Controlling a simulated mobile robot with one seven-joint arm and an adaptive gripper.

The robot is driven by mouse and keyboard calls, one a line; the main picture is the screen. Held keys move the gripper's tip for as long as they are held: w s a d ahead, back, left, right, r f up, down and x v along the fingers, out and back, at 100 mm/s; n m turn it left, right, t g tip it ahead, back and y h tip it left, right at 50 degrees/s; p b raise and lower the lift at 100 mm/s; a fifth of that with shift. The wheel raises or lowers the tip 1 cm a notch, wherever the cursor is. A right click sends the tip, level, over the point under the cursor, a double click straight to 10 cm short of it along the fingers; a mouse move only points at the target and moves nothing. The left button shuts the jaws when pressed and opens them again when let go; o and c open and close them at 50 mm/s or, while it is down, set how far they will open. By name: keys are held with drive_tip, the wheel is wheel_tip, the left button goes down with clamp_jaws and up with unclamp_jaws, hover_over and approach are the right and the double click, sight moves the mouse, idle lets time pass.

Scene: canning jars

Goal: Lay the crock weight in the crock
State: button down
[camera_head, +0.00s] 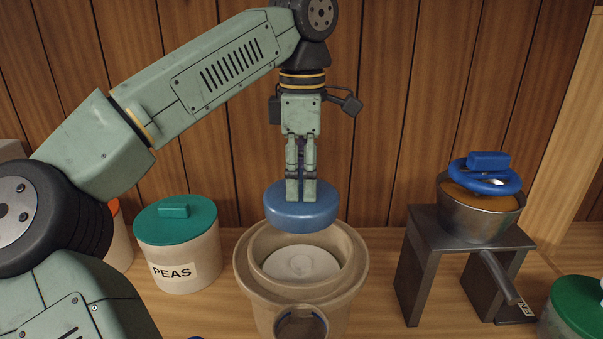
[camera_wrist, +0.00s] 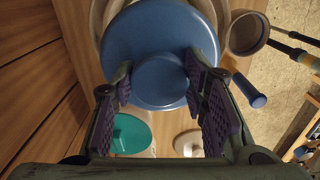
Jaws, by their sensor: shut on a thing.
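My gripper (camera_head: 301,195) points straight down and is shut on the central knob of a round blue disc (camera_head: 290,217). The disc also shows in the wrist view (camera_wrist: 130,45), with the knob between the fingers. It hangs level above the open beige crock (camera_head: 250,292), apart from its rim and slightly toward the back. A pale round disc (camera_head: 300,265) with a small raised middle lies inside the crock. I cannot tell from looks alone which disc is the weight and which a lid. In the wrist view the blue disc hides most of the crock.
A canister marked PEAS (camera_head: 180,255) with a teal lid stands left of the crock. A dark stand (camera_head: 425,240) bearing a metal pot (camera_head: 480,215) is at right. A green-lidded jar (camera_head: 582,305) is at the right front. A dark ring (camera_head: 301,318) shows before the crock.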

drive_tip(key=shift+f+b, duration=3.5)
drive_tip(key=shift+f, duration=3.1)
drive_tip(key=shift+f, duration=0.35)
drive_tip(key=c, duration=0.9)
unclamp_jaws()
drive_tip(key=shift+f, duration=0.1)
wheel_tip(320, 180, up, 8)
drive_tip(key=shift+f, duration=0.2)
